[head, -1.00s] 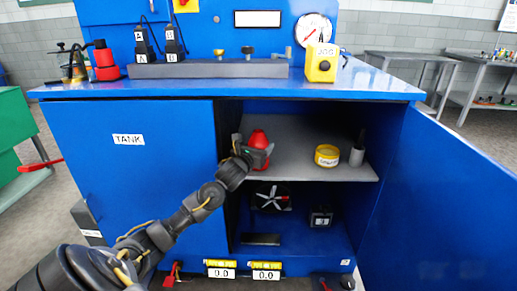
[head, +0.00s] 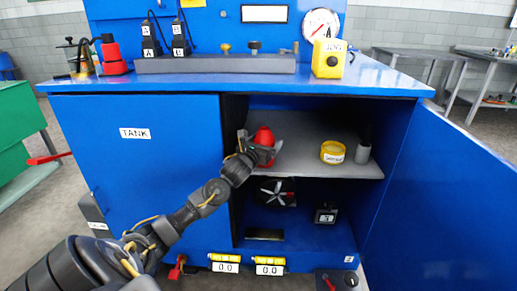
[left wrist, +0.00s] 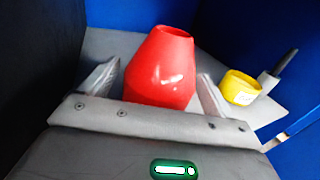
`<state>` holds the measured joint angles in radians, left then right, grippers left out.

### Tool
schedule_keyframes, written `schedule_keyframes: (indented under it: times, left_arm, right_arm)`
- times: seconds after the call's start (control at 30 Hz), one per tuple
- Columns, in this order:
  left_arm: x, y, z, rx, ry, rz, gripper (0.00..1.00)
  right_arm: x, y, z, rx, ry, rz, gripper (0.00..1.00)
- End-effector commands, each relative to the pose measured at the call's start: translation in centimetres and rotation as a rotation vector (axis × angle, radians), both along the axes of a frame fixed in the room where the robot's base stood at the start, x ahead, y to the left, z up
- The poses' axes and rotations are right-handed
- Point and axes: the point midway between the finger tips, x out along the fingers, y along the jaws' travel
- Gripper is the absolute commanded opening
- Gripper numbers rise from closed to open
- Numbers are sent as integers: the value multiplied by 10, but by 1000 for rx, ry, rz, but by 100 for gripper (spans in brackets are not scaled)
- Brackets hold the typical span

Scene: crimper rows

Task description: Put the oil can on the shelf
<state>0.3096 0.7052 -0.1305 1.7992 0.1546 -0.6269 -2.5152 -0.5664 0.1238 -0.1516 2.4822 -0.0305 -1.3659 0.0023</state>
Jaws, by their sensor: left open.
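The red oil can (head: 264,136), with a tapered top, stands upright on the grey shelf (head: 310,133) inside the open blue cabinet, near the shelf's left side. My left gripper (head: 260,148) reaches in from the front and is open, its fingers on either side of the can. In the left wrist view the oil can (left wrist: 160,75) stands between the spread fingers, with gaps showing on both sides; its lower part is hidden by the gripper body. My right gripper is not in view.
A yellow tape-like roll (head: 333,152) and a grey cup (head: 363,154) with a dark handle stand to the right on the shelf. A fan (head: 277,193) and a small black box (head: 326,214) are below. The open door (head: 440,200) bounds the right side.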

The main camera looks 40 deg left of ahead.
Motion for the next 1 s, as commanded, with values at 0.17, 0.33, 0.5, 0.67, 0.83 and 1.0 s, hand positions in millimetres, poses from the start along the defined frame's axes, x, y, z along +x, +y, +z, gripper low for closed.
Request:
schedule_keyframes:
  times: [0.17,0.33,0.5,0.67,0.83,1.0]
  left_arm:
    - [-30,-8,-1,3,4,-4,88]
    - [-66,-18,-2,1,3,-4,88]
    - [-95,-26,-2,-1,2,-4,88]
    - [-110,-30,-1,-1,2,-2,88]
    - [-115,-31,-1,-1,2,-1,88]
    - [-120,-39,-18,-103,19,-6,88]
  right_arm:
    - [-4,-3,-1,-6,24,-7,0]
    - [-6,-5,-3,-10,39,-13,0]
    - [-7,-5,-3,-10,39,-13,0]
    - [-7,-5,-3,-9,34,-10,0]
    - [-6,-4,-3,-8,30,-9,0]
    - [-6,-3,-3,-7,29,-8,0]
